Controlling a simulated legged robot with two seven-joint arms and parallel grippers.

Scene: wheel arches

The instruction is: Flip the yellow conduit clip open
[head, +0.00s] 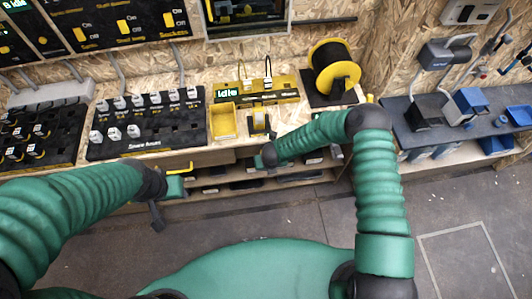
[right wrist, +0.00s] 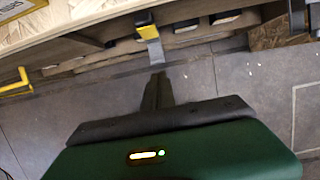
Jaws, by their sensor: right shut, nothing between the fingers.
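The small yellow piece that I take to be the conduit clip (head: 258,121) is at the front edge of the bench in the head view, below the yellow station with the "Idle" display. In the right wrist view a yellow piece with grey parts (right wrist: 148,31), probably the same clip, sticks out at the bench edge. My right gripper (head: 262,162) is shut and empty, just below the clip in the head view. Its dark fingers (right wrist: 157,90) point toward the clip, apart from it in the picture. My left gripper (head: 156,216) hangs in front of the bench; its jaw opening cannot be made out.
A yellow bin (head: 222,122) stands left of the clip, and a black cable spool with yellow flanges (head: 335,68) stands to the right. A black board with several white connectors (head: 148,127) lies further left. A yellow handle (right wrist: 16,86) projects from the bench front. Open floor lies below.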

